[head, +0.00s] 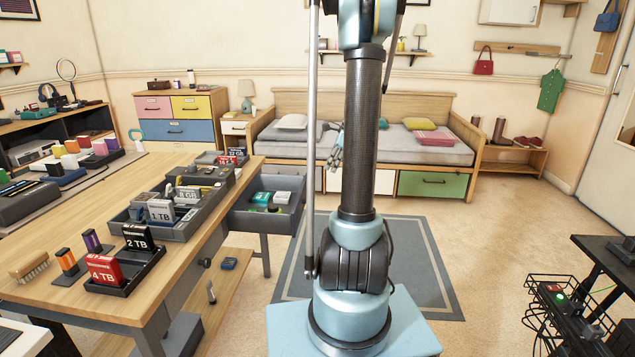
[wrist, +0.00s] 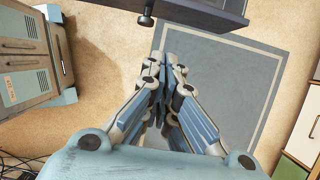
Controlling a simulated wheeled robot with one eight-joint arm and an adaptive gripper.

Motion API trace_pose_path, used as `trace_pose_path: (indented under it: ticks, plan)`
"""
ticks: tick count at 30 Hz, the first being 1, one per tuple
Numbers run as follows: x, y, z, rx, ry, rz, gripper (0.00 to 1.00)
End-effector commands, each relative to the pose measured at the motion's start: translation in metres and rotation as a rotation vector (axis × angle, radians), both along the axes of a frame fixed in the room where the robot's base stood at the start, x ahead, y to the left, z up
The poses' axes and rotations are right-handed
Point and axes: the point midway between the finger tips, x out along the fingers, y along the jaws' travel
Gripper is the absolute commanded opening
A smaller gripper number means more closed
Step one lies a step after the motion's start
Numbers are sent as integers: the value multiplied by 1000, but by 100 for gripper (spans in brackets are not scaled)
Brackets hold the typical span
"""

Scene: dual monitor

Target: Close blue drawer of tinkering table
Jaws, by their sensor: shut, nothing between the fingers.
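The tinkering table (head: 75,230) stands at the left in the head view. Its grey-blue drawer (head: 262,222) is pulled out on the table's right side, with a few small items inside. In the wrist view the drawer's edge (wrist: 205,12) crosses the top, and a dark knob (wrist: 146,18) sticks out from it. My gripper (wrist: 169,62) is shut and empty, below the drawer edge and just right of the knob in the wrist view, apart from both. In the head view my gripper (head: 336,150) shows small beside my arm, right of the drawer; the arm partly hides it.
A grey rug (head: 420,265) covers the floor right of the drawer. A daybed (head: 360,155) and a chest of drawers (head: 188,131) stand at the back. A dark table (head: 605,262) and a wire basket (head: 540,325) are at the right. Trays of storage devices crowd the table top.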

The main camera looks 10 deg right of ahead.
Motion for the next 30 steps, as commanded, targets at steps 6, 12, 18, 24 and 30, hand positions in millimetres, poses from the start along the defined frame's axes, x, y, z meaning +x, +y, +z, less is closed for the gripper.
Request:
trace_pose_path:
  ticks: [6,12,18,24,30]
  plan:
    - [3,9,-24,0,1,1,0]
    - [7,22,-57,0,0,2,0]
    - [11,34,-88,0,0,2,0]
    - [18,58,-90,0,-1,4,0]
    - [22,71,-90,0,0,2,0]
